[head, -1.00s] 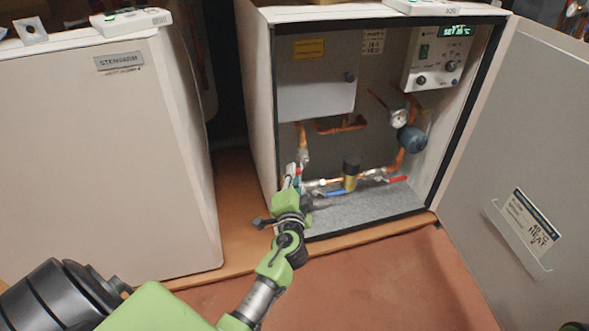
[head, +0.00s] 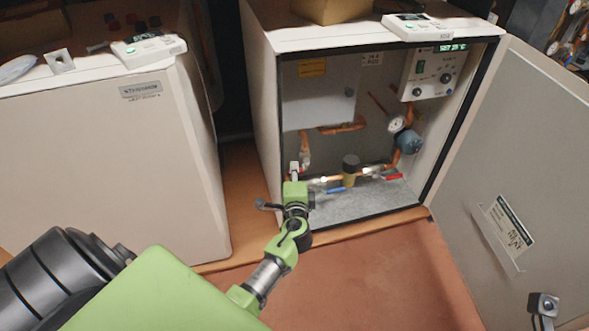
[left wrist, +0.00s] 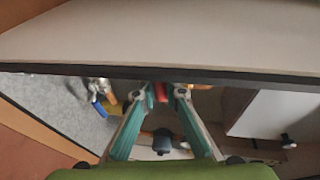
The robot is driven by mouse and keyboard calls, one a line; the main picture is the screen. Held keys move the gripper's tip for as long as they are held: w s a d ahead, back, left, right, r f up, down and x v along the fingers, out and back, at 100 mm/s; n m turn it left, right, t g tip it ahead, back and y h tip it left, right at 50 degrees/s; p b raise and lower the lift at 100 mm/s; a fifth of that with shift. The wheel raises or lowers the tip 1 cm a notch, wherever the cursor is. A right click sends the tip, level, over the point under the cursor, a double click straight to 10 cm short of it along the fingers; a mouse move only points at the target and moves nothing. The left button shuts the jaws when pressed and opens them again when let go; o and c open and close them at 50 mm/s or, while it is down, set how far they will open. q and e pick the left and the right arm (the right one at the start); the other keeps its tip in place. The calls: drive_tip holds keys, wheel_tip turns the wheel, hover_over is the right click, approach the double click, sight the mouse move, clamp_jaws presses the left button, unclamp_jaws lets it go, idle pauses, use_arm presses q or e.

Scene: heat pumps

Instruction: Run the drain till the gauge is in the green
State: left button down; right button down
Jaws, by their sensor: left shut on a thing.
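The open heat pump cabinet (head: 262,110) holds copper pipes, and a small round gauge (head: 397,124) is at their right. The gauge's needle and colours are too small to read. My left gripper (head: 294,172) is at the cabinet's lower left, by the end of the low pipe. In the left wrist view its teal fingers (left wrist: 161,94) are closed on a small red handle (left wrist: 160,92). A blue lever (head: 335,190) and a red lever (head: 392,177) sit along the low pipe, right of the gripper.
The cabinet door (head: 515,150) stands open at the right, with a card (head: 508,225) in its holder. A closed white unit (head: 100,170) stands at the left. A control panel (head: 432,75) with a lit display is at the cabinet's upper right. The floor in front is clear.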

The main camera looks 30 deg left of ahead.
use_arm(q)
drive_tip(key=shift+d, duration=0.1)
drive_tip(key=c, duration=2.1)
unclamp_jaws()
drive_tip(key=v, duration=1.2)
